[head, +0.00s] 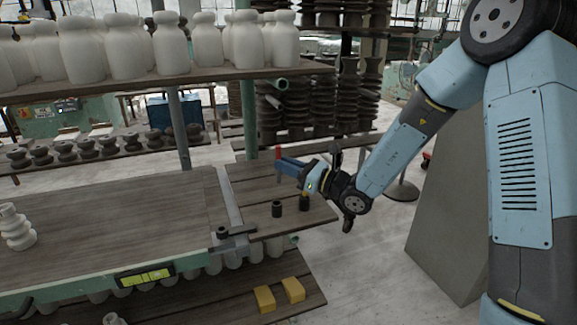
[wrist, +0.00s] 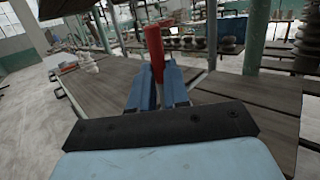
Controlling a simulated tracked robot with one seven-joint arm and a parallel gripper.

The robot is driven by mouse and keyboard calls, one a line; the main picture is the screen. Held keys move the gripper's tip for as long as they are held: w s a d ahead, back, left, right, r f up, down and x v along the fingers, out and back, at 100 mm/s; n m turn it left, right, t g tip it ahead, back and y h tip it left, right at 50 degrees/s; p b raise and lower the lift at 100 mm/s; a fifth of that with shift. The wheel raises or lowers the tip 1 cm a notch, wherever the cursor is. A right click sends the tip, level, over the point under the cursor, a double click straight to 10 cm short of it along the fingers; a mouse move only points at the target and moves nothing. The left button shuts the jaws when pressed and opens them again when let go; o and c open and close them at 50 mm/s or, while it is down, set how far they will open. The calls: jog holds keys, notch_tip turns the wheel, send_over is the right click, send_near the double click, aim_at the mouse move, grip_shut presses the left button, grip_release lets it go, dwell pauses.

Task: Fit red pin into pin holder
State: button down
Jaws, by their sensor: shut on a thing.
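The red pin (head: 278,152) stands roughly upright between the blue fingertips of my gripper (head: 284,163), above the right-hand wooden table section. In the wrist view the red pin (wrist: 154,48) rises, slightly tilted, from between the two blue fingers of my gripper (wrist: 157,88), which are shut on it. Two small dark cylinders stand on the table below: a plain one (head: 277,209) and one with some yellow at its top (head: 304,204), just under my wrist. I cannot tell which is the pin holder. Neither cylinder is clearly visible in the wrist view.
A dark clamp-like bar (head: 236,231) lies at the table's front edge. A shelf of white bottle shapes (head: 130,50) overhangs the back left. A white ribbed piece (head: 16,230) stands at far left. Two yellow blocks (head: 279,294) lie on the lower shelf. The table's middle is clear.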

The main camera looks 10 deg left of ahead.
jog(key=shift+s+a+f, duration=0.15)
jog(key=shift+s+f, duration=0.05)
jog(key=shift+f, duration=1.2)
jog(key=shift+s+a+f, duration=0.15)
jog(key=shift+f, duration=1.25)
jog(key=shift+f, duration=2.75)
jog(key=c, duration=1)
grip_release()
jog(key=shift+d, duration=0.1)
jog(key=v, duration=1.3)
jog(key=shift+s+d, duration=0.1)
jog(key=shift+d, duration=0.2)
